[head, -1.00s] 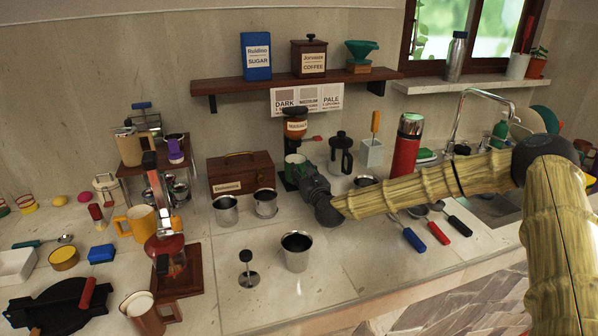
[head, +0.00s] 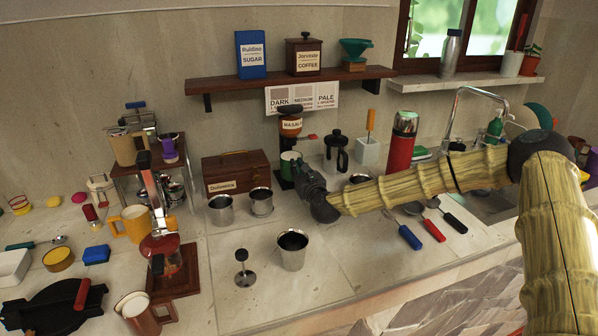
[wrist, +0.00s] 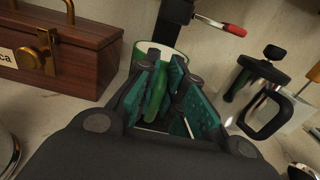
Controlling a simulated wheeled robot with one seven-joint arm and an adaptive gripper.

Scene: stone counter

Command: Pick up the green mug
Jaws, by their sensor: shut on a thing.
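The green mug (head: 287,166) stands upright beneath the coffee grinder (head: 291,127) at the back of the counter. In the wrist view its pale inside and green rim (wrist: 140,51) show just beyond my fingertips, and its green handle (wrist: 156,92) lies between the teal finger pads. My gripper (wrist: 170,78) is shut on the mug by this handle. In the head view my gripper (head: 301,174) is at the mug's right front side and hides part of it. I cannot tell whether the mug's base touches anything.
A wooden box (head: 236,174) stands close on the left and a French press (head: 337,153) close on the right. The grinder's red-tipped lever (wrist: 232,29) reaches out above. Metal cups (head: 260,201) stand at the front left. The counter in front is partly clear.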

